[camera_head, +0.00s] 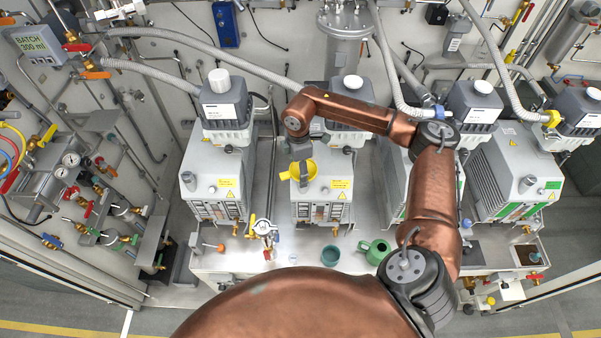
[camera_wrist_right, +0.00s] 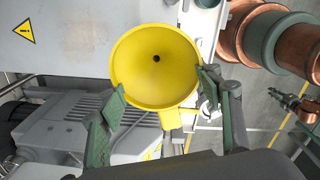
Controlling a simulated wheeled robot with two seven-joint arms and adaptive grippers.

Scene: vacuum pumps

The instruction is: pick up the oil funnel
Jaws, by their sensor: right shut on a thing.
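The yellow oil funnel (camera_head: 303,171) shows in the head view at the end of my right arm, in front of the second pump from the left (camera_head: 325,192). My right gripper (camera_head: 300,158) is shut on it. In the wrist view the funnel (camera_wrist_right: 155,62) faces the camera with its wide mouth and the small dark hole at its centre. The green fingers of my right gripper (camera_wrist_right: 162,82) lie on either side of its rim. The spout is hidden behind the cone, and I cannot tell how far the funnel is above the surface below. My left gripper is not in view.
A pale bench (camera_head: 300,262) carries a row of grey pumps with hoses behind them. A teal cup (camera_head: 331,255) and a green can (camera_head: 375,251) stand at its front, with a valve assembly (camera_head: 263,230) to their left. A gauge panel (camera_head: 70,170) stands at left.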

